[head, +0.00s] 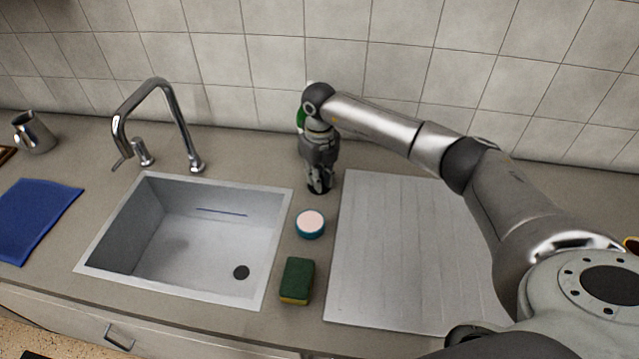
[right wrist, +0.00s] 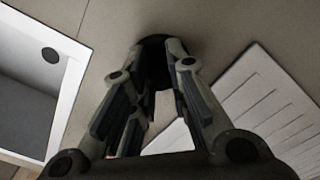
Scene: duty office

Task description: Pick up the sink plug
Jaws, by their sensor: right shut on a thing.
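The sink plug (right wrist: 155,47) is a dark round piece between the fingertips of my right gripper (right wrist: 160,75) in the right wrist view. The fingers are shut on it, and they hide part of it. In the head view my right gripper (head: 319,186) points down over the counter strip between the sink and the drainboard, near the back. The plug is hard to make out there, and I cannot tell whether it touches the counter. My left gripper is not in view.
The sink (head: 190,235) with a dark drain (head: 241,272) lies to the left, below a tall tap (head: 160,120). A round pink-topped piece (head: 310,223) and a sponge (head: 297,280) lie in front. The ribbed drainboard (head: 400,250) is right. A green thing (head: 300,118) stands partly hidden behind my gripper.

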